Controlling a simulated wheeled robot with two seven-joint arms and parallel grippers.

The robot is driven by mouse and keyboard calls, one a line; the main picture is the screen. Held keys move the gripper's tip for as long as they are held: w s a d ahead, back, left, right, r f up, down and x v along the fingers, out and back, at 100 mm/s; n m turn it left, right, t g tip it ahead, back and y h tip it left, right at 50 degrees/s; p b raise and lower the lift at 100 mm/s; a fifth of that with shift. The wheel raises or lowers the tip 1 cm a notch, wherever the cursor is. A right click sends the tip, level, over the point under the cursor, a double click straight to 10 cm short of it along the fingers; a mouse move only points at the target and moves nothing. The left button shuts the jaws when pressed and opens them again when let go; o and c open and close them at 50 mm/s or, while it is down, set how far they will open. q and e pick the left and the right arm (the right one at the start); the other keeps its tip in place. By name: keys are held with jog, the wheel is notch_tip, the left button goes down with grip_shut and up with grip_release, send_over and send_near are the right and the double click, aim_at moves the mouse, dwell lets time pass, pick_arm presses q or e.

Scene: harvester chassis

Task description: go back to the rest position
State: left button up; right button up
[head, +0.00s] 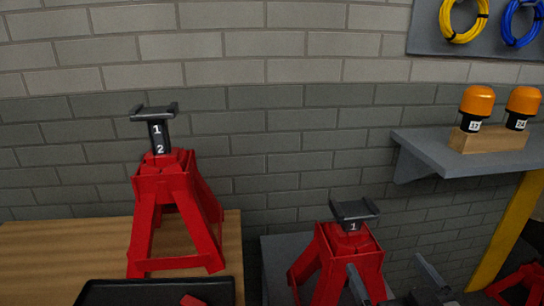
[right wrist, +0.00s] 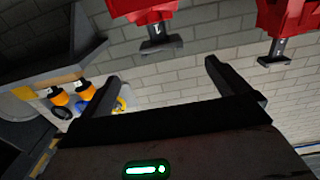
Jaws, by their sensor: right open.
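My right gripper (head: 396,284) is at the bottom of the head view, right of the middle. Its two dark fingers are apart with nothing between them. In the right wrist view the open fingers (right wrist: 161,72) point toward the brick wall. The gripper is just in front and to the right of the shorter red jack stand (head: 345,258), overlapping its right lower side in the head view; I cannot tell whether they touch. This stand also shows upside down in the right wrist view (right wrist: 143,8). My left gripper is in neither view.
A taller red jack stand (head: 165,190) stands on a wooden tabletop (head: 50,247) behind a black tray (head: 155,285). At right, a grey wall shelf (head: 440,155) holds a wooden block (head: 490,138) with two orange-capped items. A yellow post (head: 510,230) stands below it.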

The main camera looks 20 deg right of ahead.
jog(key=a+f+n+g+y, duration=0.1)
jog(key=a+f+g+y, duration=0.1)
jog(key=a+f, duration=0.3)
jog(key=s+a+f+n+g+y, duration=0.1)
jog(key=a+f+n+g+y, duration=0.1)
jog(key=a+f, duration=0.4)
jog(key=s+a+f+n+g+y, duration=0.1)
jog(key=a+f, duration=0.4)
jog(key=f, duration=0.6)
jog(key=shift+a+n+g+y, duration=0.3)
jog(key=shift+n+g+y, duration=0.2)
jog(key=shift+g+y, duration=0.55)
